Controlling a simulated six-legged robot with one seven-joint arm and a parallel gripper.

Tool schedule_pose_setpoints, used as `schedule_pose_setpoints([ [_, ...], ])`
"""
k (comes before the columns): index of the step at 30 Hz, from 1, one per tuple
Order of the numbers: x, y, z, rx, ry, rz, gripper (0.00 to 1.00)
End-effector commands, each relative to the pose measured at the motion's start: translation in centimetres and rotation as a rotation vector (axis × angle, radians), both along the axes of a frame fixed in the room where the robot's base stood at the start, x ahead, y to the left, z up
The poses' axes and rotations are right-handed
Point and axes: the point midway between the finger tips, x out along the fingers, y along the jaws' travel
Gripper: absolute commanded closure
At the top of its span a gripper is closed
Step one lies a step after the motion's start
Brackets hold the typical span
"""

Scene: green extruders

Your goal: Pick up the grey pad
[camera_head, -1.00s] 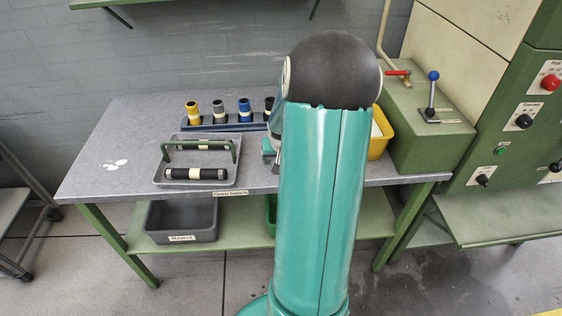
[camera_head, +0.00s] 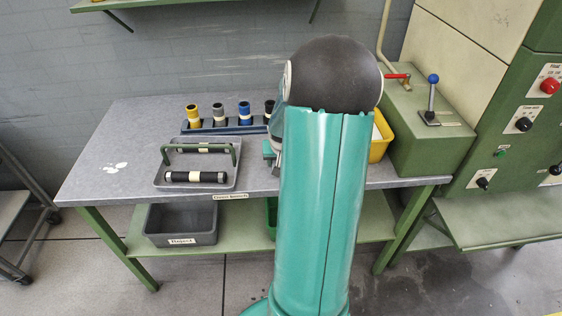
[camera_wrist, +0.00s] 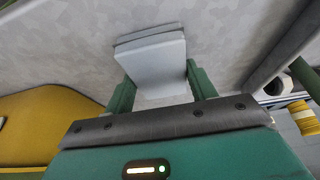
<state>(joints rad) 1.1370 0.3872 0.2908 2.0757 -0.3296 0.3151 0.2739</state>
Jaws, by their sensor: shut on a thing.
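The grey pad (camera_wrist: 152,62) is a pale grey block in the wrist view, between the two green fingers of my gripper (camera_wrist: 162,92). The gripper is shut on it. A darker grey band (camera_wrist: 148,33) shows along the pad's far end; I cannot tell whether it is part of the pad or a separate piece. The mottled grey bench top lies behind it; I cannot tell whether the pad touches it. In the head view my arm hides the pad and most of the gripper.
The grey bench (camera_head: 118,140) holds a tray (camera_head: 228,184) with black rollers and a green handle, left of my arm. Behind stands a rack (camera_head: 232,129) with coloured rolls. A yellow bin (camera_head: 384,143) and a green machine (camera_head: 420,150) stand at right.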

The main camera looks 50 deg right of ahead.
Motion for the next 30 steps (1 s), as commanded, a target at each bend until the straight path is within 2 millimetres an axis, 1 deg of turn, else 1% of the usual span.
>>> schedule_pose_setpoints([
  [2,0.0,-0.1,0.5,-0.002,-0.001,0.000,0.67],
  [5,0.0,-0.1,2.1,-0.005,-0.002,-0.002,0.67],
  [7,0.0,-0.1,3.5,-0.005,-0.003,-0.003,0.67],
  [14,0.5,4.3,8.6,-0.007,-0.004,0.004,0.67],
  [15,0.5,5.0,9.5,-0.008,-0.003,0.003,0.67],
  [16,0.6,5.8,10.0,-0.005,-0.003,0.006,0.67],
  [18,0.7,7.9,10.6,-0.004,-0.002,0.007,0.67],
  [21,0.8,10.2,11.6,-0.004,-0.002,0.006,0.67],
  [24,0.9,12.0,12.4,-0.003,-0.001,0.005,0.67],
  [27,1.0,13.2,12.9,-0.002,-0.001,0.003,0.67],
  [30,1.0,13.8,13.2,-0.001,-0.001,0.002,0.67],
])
